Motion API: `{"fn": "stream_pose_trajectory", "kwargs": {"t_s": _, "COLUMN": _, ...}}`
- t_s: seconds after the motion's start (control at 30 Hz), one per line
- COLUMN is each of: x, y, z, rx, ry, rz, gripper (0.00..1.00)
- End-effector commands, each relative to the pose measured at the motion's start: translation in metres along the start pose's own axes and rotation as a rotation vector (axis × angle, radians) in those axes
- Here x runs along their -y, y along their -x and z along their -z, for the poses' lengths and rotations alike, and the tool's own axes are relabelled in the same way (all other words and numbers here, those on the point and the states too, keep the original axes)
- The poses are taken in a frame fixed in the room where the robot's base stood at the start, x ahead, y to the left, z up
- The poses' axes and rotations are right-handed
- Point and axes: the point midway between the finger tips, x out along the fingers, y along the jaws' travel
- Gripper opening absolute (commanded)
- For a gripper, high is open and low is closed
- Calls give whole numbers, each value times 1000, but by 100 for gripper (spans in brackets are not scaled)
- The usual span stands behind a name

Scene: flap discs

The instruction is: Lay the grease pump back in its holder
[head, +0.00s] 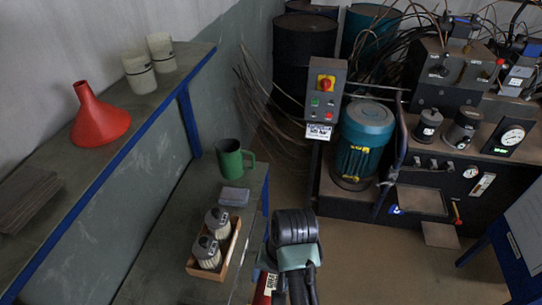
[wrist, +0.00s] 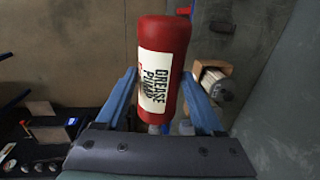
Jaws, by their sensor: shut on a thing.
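The grease pump (wrist: 165,50) is a red cylinder with a white label reading "GREASE PUMP". In the wrist view it sits between the two blue fingers of my gripper (wrist: 160,80), which are shut on it. In the head view only a red and white bit of the pump (head: 264,288) shows at the bottom edge, beside my arm, just right of the workbench. My fingers are mostly hidden there by my own wrist. I cannot pick out the holder in either view.
The workbench (head: 177,272) bears a wooden tray (head: 228,255) with two filters, a grey block (head: 234,196) and a green jug (head: 232,160). A shelf above holds a red funnel (head: 98,118) and white cups. A hydraulic unit with a teal motor (head: 364,140) stands right. Open floor (head: 385,270) lies between.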

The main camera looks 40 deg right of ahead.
Motion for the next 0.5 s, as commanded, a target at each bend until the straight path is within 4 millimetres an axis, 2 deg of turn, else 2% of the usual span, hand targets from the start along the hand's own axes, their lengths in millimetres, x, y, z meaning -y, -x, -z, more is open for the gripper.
{"fn": "stream_pose_trajectory", "kwargs": {"t_s": 0.5, "x": 54, "y": -35, "z": -36, "rx": -2, "ry": 6, "rz": 2, "gripper": 0}}
